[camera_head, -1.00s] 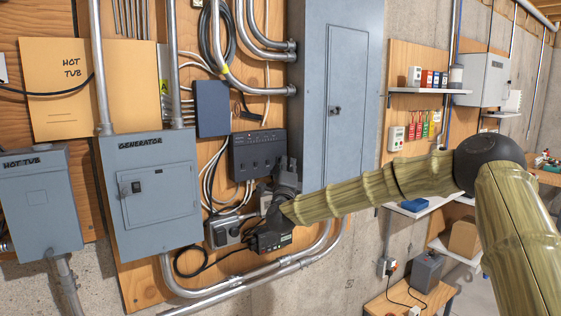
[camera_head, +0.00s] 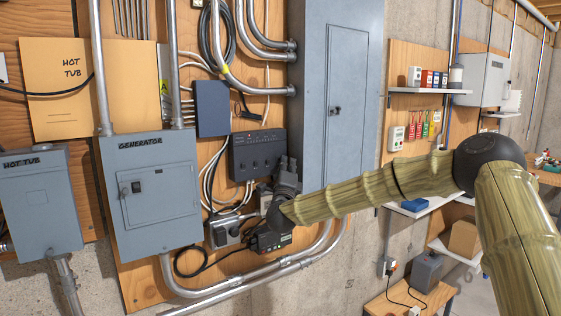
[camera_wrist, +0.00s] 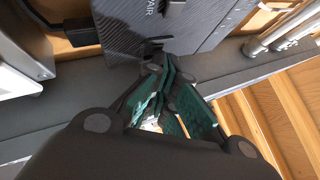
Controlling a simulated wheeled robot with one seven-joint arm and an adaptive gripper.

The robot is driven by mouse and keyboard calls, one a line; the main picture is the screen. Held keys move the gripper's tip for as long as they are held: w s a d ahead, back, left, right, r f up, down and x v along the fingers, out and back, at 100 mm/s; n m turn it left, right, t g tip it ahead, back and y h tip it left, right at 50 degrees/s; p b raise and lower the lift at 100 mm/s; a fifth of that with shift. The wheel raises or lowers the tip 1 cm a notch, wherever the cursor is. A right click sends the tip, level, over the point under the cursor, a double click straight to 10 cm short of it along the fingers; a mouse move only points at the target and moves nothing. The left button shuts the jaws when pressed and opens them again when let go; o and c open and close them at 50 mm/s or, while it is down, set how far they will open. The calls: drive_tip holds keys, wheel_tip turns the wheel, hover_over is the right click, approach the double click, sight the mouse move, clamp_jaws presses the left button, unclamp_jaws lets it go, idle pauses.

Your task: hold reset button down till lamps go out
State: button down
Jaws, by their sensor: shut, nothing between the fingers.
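A dark box (camera_head: 257,153) with a row of small round fittings is mounted on the plywood, right of the generator panel. My gripper (camera_head: 286,174) is at the box's lower right. In the wrist view, my gripper (camera_wrist: 162,68) is shut and empty, its green-padded fingers together. Its tips are close to the edge of a dark grey housing (camera_wrist: 125,27) with partly visible lettering ending in "AIR". I cannot tell whether they touch it.
The generator panel (camera_head: 153,190) is left of my gripper, and a tall grey cabinet (camera_head: 338,95) is right. A grey socket box (camera_head: 224,231) and a small black device (camera_head: 268,239) sit below. Conduits (camera_head: 255,274) and loose cables run close by.

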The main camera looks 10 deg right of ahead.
drive_tip(key=shift+s+d+b, duration=0.25)
drive_tip(key=shift+s+b, duration=0.35)
drive_tip(key=shift+s, duration=0.15)
drive_tip(key=shift+f, duration=0.1)
drive_tip(key=shift+s+d+b, duration=0.3)
drive_tip(key=shift+s+b, duration=0.1)
drive_tip(key=shift+s, duration=0.4)
drive_tip(key=shift+s+d+b, duration=0.25)
drive_tip(key=shift+s+b, duration=0.1)
drive_tip(key=shift+s, duration=0.4)
drive_tip(key=shift+s+d+b, duration=0.3)
drive_tip(key=shift+s+b, duration=0.1)
drive_tip(key=shift+s, duration=0.4)
